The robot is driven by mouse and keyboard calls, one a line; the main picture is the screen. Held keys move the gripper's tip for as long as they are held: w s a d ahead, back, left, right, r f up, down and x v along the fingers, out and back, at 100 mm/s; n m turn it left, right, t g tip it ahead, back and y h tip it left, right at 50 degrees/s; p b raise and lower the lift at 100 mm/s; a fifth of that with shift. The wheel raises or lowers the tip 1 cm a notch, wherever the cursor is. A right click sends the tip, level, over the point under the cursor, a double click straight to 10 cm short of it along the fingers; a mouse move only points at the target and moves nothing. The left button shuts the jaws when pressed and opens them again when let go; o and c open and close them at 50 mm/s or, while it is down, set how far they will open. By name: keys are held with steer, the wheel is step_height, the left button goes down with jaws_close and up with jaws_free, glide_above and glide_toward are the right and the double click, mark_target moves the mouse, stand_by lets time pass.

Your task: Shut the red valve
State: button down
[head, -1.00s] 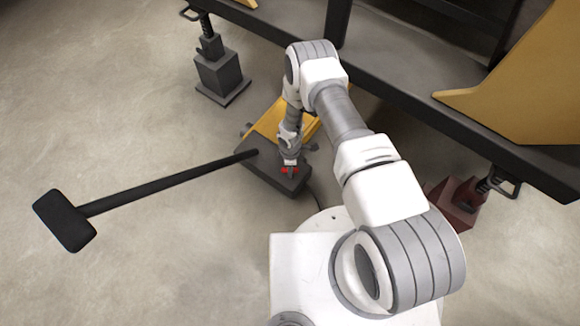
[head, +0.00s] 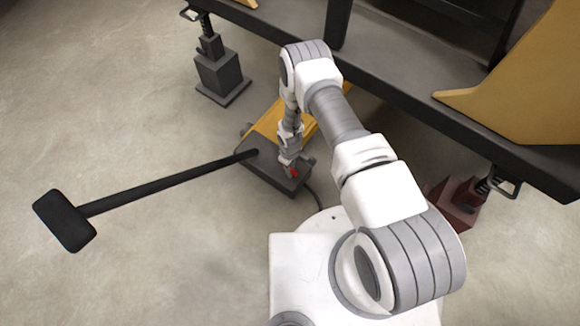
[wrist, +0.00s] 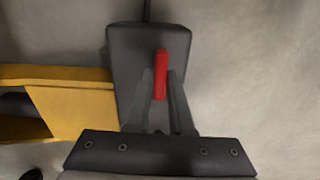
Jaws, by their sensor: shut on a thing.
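The red valve (wrist: 160,76) is a short red bar handle on top of a dark grey block (wrist: 120,42). In the wrist view the bar points almost straight up the picture, leaning slightly. My gripper (wrist: 161,88) reaches over the block, its two grey fingers on either side of the bar's lower part, shut on it. In the head view a bit of the red valve (head: 293,172) shows just beside my gripper (head: 288,166), on the near end of the block (head: 262,172). The valve's base is hidden by the fingers.
A long black handle (head: 165,187) with a crossbar slants from the block to the left. A yellow part (head: 272,124) adjoins the block. A dark frame beam (head: 420,105) runs behind, with a grey jack stand (head: 218,75) and a dark red one (head: 452,207).

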stand_by(0.5)
steer(key=c, duration=0.8)
jaws_free()
step_height(320, 180, up, 17)
steer(key=p, duration=0.6)
steer(key=shift+r+p, duration=0.2)
steer(key=shift+p, duration=0.1)
